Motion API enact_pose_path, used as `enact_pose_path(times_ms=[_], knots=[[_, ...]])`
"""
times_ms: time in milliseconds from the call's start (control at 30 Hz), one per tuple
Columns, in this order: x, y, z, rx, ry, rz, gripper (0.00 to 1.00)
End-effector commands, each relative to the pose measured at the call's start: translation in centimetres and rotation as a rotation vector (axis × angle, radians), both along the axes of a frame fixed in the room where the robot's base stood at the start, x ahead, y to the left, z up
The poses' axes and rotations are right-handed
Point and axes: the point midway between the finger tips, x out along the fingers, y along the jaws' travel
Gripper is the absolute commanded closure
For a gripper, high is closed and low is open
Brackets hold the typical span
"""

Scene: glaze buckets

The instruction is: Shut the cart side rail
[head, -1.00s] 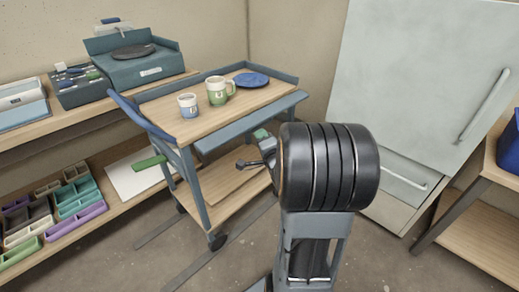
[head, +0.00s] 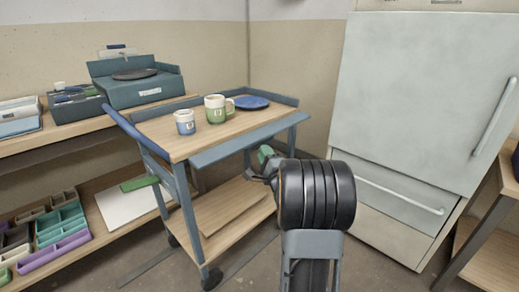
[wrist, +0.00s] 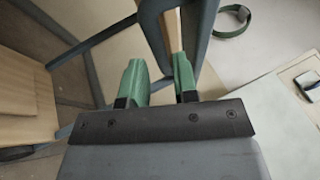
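The cart (head: 160,142) has a wooden top and a blue-grey frame. Its side rail (head: 240,138) is a long flat blue-grey panel along the near right edge, folded outward and lying below the raised back rim. My gripper (head: 265,153) is just below and in front of the rail's right half, partly hidden by my own arm. In the wrist view my gripper's green fingers (wrist: 157,65) stand apart, with a gap between them. Blue-grey and wooden cart parts show beyond the fingertips; whether the fingers touch the rail I cannot tell.
A blue-white mug (head: 185,122), a green-white mug (head: 215,110) and a blue plate (head: 252,103) stand on the cart top. A pale cabinet (head: 425,110) rises at the right. A shelf bench (head: 25,150) with trays is at the left. Floor is clear before the cart.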

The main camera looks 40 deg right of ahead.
Motion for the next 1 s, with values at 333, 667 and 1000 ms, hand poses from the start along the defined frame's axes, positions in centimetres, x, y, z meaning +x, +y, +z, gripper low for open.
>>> enact_pose_path(times_ms=[333,667,1000], knots=[[3.7,-0.8,1.2,0.000,0.000,0.000,0.73],[4.3,-0.9,1.5,0.000,0.001,0.000,0.73],[4.3,-0.9,1.5,-0.001,0.001,0.000,0.96]])
